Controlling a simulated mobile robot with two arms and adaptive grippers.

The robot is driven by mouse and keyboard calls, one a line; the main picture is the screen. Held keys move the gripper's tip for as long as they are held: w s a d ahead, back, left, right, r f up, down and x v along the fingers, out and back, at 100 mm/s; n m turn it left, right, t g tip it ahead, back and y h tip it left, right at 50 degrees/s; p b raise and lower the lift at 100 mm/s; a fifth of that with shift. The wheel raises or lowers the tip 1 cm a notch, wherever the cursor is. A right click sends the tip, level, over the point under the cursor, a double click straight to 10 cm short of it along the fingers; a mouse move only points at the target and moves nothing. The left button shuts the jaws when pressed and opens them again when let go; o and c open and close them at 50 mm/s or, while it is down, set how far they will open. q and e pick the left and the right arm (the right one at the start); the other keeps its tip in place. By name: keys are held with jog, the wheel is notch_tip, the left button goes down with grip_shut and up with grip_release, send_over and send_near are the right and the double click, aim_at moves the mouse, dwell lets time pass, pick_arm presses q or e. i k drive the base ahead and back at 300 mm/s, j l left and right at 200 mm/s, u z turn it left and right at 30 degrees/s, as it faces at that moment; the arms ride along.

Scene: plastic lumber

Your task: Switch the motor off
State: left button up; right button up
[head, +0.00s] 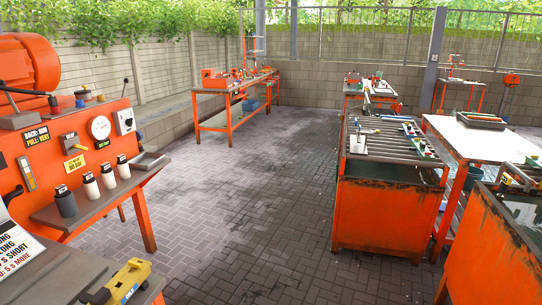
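A large orange ribbed cylinder (28,65), which looks like a motor, sits at the far left on top of an orange machine. Below it, an orange panel (60,185) carries several controls. A light grey box with a dark knob or switch (124,121) is at the panel's right end, beside a round white gauge (100,128). A grey lever-like part (70,141) and an upright yellowish slot control (27,173) are further left. I cannot tell which control belongs to the motor, or its setting. Neither of my grippers is in view.
Several bottles stand on the machine's grey shelf (100,203). A yellow tool (127,281) lies on a bench at the bottom left. The paved floor (230,220) is clear in the middle. An orange roller-topped tank (385,215) and a white-topped table (485,140) stand right; an orange workbench (232,115) stands behind.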

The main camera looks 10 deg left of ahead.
aim_at(129, 122)
jog(key=i+l+u, duration=0.1)
jog(key=i+u, duration=0.35)
jog(key=i+l+u, duration=0.35)
jog(key=i+u, duration=0.15)
jog(key=i+l+u, duration=0.9)
jog(key=l, duration=0.35)
